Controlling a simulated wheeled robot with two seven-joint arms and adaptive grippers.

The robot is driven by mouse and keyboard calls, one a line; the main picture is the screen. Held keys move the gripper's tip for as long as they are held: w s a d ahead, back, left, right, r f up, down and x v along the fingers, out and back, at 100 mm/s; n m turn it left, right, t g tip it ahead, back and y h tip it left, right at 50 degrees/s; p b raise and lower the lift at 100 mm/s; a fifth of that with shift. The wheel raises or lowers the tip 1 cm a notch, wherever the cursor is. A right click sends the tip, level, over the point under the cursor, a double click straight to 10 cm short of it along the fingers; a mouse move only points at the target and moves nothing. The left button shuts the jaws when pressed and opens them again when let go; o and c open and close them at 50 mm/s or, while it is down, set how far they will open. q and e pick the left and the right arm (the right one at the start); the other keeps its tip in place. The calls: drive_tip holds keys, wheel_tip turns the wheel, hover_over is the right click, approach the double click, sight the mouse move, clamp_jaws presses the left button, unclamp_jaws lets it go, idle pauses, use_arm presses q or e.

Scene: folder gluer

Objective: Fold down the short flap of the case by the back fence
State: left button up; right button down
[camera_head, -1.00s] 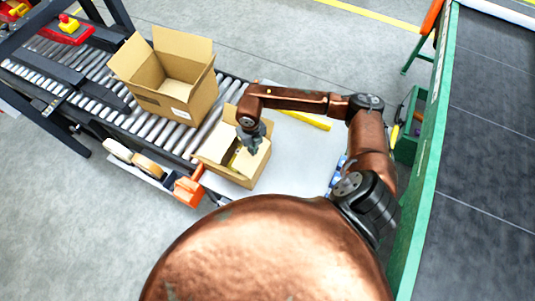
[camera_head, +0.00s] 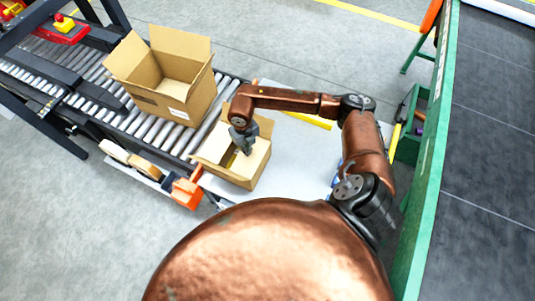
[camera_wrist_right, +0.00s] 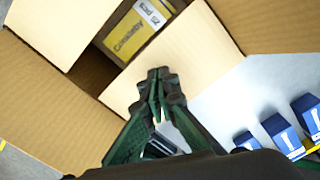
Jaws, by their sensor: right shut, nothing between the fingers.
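A small open cardboard case (camera_head: 232,177) stands on the white table, beside the end of the roller conveyor. In the right wrist view a pale flap (camera_wrist_right: 190,50) slopes across part of its opening, and another pale flap (camera_wrist_right: 62,22) lies at the upper left. Wide brown flaps (camera_wrist_right: 35,95) spread at the sides. A yellow labelled pack (camera_wrist_right: 135,32) shows inside, partly covered. My right gripper (camera_head: 246,146) is over the case opening, shut and empty; in the wrist view its fingertips (camera_wrist_right: 160,76) overlap the pale flap. I cannot tell whether they touch it. My left gripper is out of view.
A larger open case (camera_head: 172,92) stands on the roller conveyor (camera_head: 120,118), left of the small case. Tape rolls (camera_head: 145,163) and an orange part (camera_head: 186,192) are at the conveyor's near side. Blue-and-white items (camera_wrist_right: 282,132) lie right of the case. The white table (camera_head: 298,160) has bare room.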

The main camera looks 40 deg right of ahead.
drive_tip(key=shift+r, duration=0.15)
wheel_tip(320, 180, up, 9)
drive_tip(key=p, duration=0.5)
drive_tip(key=shift+p, duration=0.4)
